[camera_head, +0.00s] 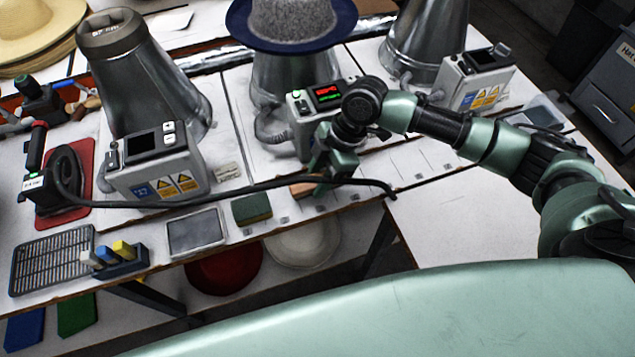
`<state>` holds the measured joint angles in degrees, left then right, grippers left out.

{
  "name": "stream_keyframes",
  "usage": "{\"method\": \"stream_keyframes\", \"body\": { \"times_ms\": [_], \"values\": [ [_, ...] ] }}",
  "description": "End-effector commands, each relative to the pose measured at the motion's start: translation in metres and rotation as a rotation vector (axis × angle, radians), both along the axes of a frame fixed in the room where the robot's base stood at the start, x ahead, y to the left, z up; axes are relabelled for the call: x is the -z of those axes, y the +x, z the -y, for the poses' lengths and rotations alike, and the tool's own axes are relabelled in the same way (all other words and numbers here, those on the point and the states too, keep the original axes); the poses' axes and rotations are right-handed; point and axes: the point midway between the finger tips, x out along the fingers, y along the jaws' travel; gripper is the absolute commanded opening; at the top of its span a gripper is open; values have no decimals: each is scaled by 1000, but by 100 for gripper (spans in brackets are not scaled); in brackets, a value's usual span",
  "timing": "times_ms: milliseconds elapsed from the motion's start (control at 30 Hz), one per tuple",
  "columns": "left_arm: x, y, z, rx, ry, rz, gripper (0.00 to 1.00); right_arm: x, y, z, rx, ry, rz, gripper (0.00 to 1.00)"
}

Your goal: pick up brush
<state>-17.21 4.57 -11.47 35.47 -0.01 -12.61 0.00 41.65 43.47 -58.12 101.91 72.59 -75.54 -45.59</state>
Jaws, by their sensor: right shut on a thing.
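My right gripper (320,184) is at the front edge of the white worktable, in front of the middle metal hat block. It is shut on the brush (301,189), of which only a short brown wooden end shows to the left of the fingers. The rest of the brush is hidden by the gripper and a black cable, and I cannot tell whether it touches the table. My left gripper is not in view.
A green-and-brown block (252,208) and a grey framed pad (195,232) lie left of the gripper. The middle control box (318,112) stands close behind it. A black cable (250,187) crosses the front of the table. Bare table (470,215) lies to the right.

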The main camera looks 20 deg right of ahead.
Motion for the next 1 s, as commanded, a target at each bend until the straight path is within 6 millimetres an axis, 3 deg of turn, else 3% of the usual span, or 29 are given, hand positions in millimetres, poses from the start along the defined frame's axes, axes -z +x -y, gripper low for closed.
{"method": "stream_keyframes", "body": {
  "times_ms": [400,600,800,1000],
  "values": [
    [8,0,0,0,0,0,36,-112,2,0,-1,1,8,0],
    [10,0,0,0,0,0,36,-155,1,-1,-2,1,6,0],
    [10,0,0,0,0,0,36,-175,0,0,-1,1,1,0],
    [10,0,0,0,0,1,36,-179,0,0,0,1,0,0]
  ]
}}
